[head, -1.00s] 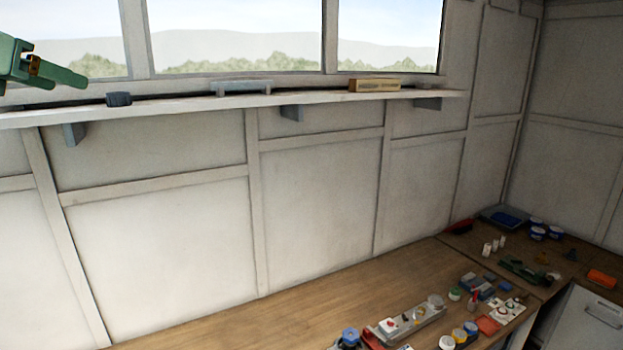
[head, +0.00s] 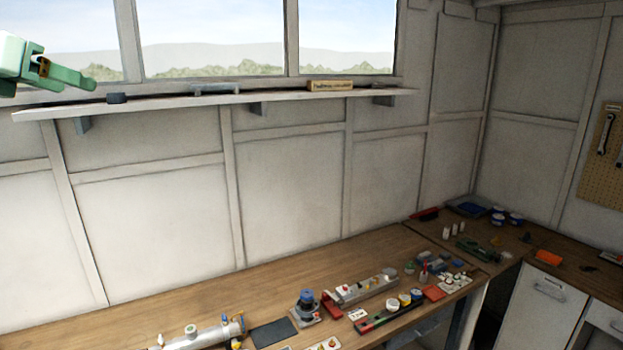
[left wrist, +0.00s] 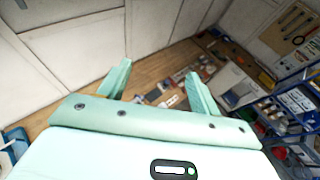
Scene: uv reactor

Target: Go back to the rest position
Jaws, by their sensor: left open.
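My left gripper (head: 68,76) is at the upper left of the head view, raised in front of the window and clear of the shelf and bench. In the left wrist view my left gripper (left wrist: 158,82) shows two pale green fingers spread apart with nothing between them. The workbench (head: 255,278) lies well beyond and below the fingers. My right gripper is not in view.
A wall shelf (head: 220,100) holds a small box (head: 330,86) and a grey item. The bench carries a metal cylinder (head: 195,336), a dark pad (head: 273,332) and several small parts. A pegboard (head: 603,150) hangs at right.

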